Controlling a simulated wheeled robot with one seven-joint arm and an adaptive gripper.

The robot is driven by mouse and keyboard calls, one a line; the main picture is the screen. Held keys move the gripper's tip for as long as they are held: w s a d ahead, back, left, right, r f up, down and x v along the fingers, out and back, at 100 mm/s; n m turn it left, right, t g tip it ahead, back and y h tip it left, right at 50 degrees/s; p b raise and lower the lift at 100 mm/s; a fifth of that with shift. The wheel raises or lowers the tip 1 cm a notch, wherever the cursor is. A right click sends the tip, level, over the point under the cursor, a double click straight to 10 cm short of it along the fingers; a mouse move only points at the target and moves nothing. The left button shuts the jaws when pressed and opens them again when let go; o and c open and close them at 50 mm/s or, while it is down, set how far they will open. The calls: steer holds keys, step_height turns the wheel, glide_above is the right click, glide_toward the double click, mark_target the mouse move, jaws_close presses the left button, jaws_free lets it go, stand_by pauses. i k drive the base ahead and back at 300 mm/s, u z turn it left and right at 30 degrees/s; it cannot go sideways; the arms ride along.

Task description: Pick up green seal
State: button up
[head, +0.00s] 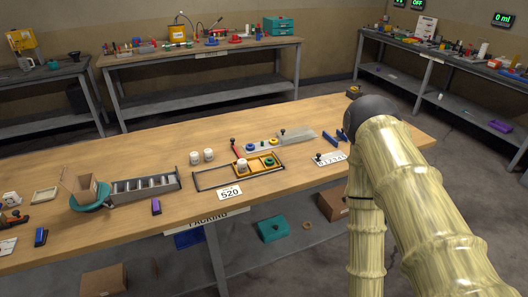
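A small dark green ring (269,161), which looks like the green seal, lies at the right side of a yellow-orange tray (262,170) on the packing table. A white cylinder with a dark top (242,164) is at the tray's left side. The tray sits at the right end of a dark open frame on the tabletop. My arm covers the right of the head view, and its gripper is not in sight. What the gripper holds cannot be seen.
A grey strip with small parts (265,144) lies behind the tray. The table's front right is clear.

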mark_target(268, 163)
steer(key=z, duration=1.05)
steer(key=i, duration=0.8)
steer(key=u, duration=1.25)
